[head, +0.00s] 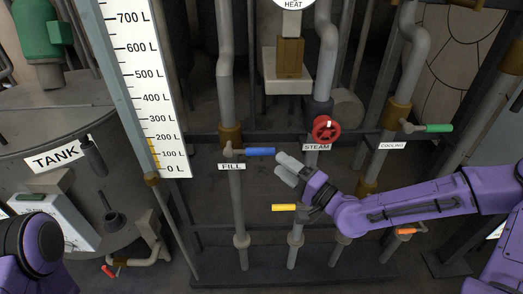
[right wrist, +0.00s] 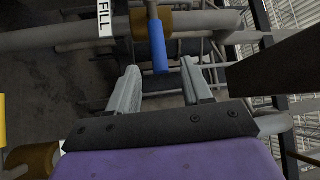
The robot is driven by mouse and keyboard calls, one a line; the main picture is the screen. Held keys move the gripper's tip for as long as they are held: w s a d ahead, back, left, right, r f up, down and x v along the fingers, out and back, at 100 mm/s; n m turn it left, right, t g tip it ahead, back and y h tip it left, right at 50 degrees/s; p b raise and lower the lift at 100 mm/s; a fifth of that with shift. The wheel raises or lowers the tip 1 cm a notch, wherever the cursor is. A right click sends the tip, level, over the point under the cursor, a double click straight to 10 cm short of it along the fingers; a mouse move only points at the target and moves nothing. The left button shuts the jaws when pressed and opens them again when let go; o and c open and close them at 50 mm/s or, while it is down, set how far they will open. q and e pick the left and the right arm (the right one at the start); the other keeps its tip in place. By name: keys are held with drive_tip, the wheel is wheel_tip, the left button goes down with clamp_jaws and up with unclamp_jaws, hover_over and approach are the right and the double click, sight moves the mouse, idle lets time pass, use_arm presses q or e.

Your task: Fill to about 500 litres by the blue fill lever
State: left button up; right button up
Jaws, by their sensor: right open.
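The blue fill lever (head: 260,152) sticks out to the right, across its upright pipe, above the FILL label (head: 232,167). My right gripper (head: 284,168) is open just right of the lever's free end. In the right wrist view the blue lever (right wrist: 158,45) points toward my open right gripper (right wrist: 161,70), its end showing between the fingertips; I see no contact. The level gauge (head: 140,60) has a yellow column that reaches roughly the 200 L mark. My left gripper is out of view; only part of the left arm shows at lower left.
A red steam handwheel (head: 326,130) sits just above and right of my right gripper. A yellow lever (head: 284,208) lies below it, and a green cooling lever (head: 438,128) is at right. An orange lever (head: 405,231) is beneath my right forearm. The tank (head: 30,115) stands at left.

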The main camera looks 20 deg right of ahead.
sight(266, 154)
drive_tip(key=x, duration=0.8)
drive_tip(key=shift+w+a+f+p, duration=0.1)
drive_tip(key=shift+w+p, duration=0.05)
drive_tip(key=shift+p, duration=0.2)
clamp_jaws()
